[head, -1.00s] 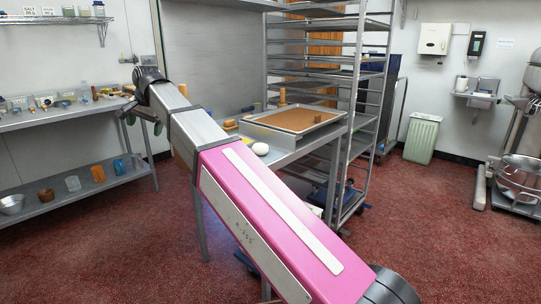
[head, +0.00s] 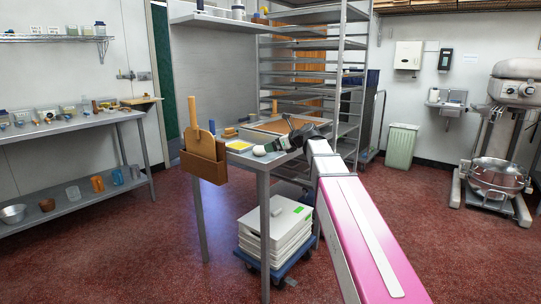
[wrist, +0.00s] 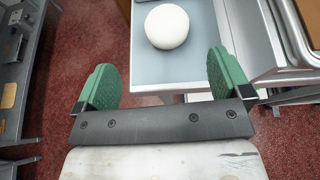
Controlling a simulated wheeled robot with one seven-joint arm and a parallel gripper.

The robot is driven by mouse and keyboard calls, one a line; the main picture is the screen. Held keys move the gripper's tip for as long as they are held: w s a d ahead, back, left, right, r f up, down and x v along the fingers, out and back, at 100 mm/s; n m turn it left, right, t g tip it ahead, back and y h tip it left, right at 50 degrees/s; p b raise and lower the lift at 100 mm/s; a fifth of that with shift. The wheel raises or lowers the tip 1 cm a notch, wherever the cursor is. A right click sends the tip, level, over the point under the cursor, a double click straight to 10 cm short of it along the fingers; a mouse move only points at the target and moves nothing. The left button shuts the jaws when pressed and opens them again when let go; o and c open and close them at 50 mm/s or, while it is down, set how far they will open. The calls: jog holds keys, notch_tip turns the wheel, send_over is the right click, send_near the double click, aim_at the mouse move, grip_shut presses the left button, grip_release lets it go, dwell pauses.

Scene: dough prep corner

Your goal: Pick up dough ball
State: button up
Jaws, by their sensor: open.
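The dough ball (wrist: 167,26) is a smooth, off-white round lump on the grey table (wrist: 150,70), near its front edge. It shows as a small white spot in the head view (head: 259,150). My gripper (wrist: 164,72) has two green pads spread wide apart, with nothing between them. In the wrist view the ball lies beyond the pads, between their lines and apart from both. In the head view my gripper (head: 270,147) is just right of the ball, and my wrist hides part of the table there.
A metal-rimmed tray (head: 262,129) lies behind the ball. A brown holder with a wooden paddle (head: 204,160) hangs at the table's left end. A tall rack (head: 350,90) stands behind to the right. White stacked boxes (head: 275,232) sit on a blue dolly below.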

aim_at(261, 149)
jog(key=shift+m, duration=0.3)
jog(key=w+a+f, duration=0.2)
jog(key=w, duration=0.1)
jog(key=shift+a, duration=0.15)
jog(key=shift+x, duration=2.85)
jog(key=c, duration=1)
